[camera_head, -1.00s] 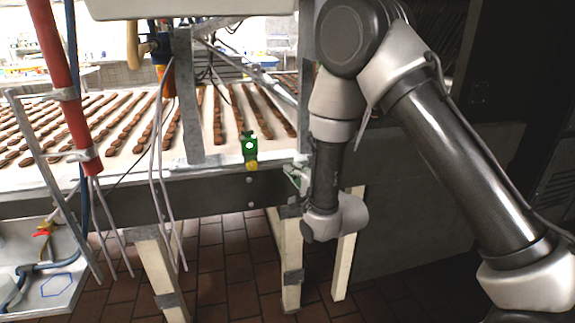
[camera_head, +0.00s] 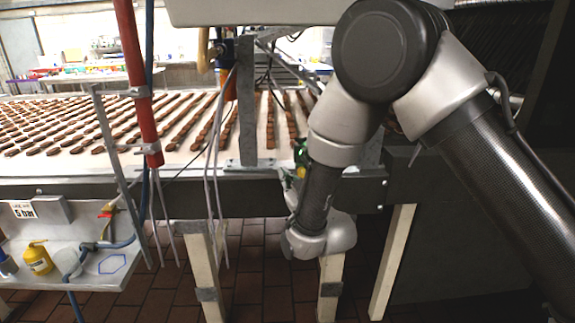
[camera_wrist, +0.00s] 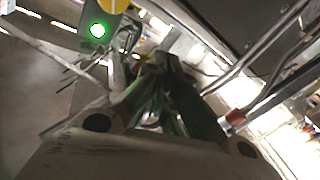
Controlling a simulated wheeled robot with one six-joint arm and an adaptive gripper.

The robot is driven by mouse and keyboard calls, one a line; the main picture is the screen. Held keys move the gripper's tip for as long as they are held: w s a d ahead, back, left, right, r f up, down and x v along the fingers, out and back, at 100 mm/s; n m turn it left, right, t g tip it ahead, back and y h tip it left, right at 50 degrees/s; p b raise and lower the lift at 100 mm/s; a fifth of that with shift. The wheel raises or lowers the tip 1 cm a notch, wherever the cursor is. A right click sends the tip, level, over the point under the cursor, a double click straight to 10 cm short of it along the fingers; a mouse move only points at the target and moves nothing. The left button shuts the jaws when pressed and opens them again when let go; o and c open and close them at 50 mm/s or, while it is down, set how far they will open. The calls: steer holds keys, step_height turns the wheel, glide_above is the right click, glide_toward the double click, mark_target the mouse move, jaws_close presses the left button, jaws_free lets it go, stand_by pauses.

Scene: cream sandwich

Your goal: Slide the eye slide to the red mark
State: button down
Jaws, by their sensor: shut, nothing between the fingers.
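The eye slide shows in the head view as a small green block (camera_head: 301,150) with a yellow part below it, at the front edge of the conveyor, partly hidden by my arm. The wrist view shows its bright green-ringed light (camera_wrist: 97,30) at the upper left, with a yellow part (camera_wrist: 113,4) above it. My gripper (camera_wrist: 168,66) is shut and empty, apart from the light and to its lower right in the wrist view. In the head view my arm hides most of the gripper. I cannot make out a red mark.
The conveyor carries rows of brown biscuits (camera_head: 198,122). A red pipe (camera_head: 138,80) and hanging cables stand left of the slide. A metal side shelf (camera_head: 130,262) at lower left holds a yellow bottle (camera_head: 38,259). Pale legs (camera_head: 392,262) stand below the conveyor.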

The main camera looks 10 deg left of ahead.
steer(key=w+a+n, duration=0.2)
steer(key=w+n, duration=0.8)
steer(key=n, duration=0.4)
steer(key=shift+f+h, duration=0.35)
steer(key=shift+h, duration=0.05)
steer(key=shift+w, duration=0.15)
steer(key=shift+w+d, duration=0.15)
steer(key=shift+d, duration=0.45)
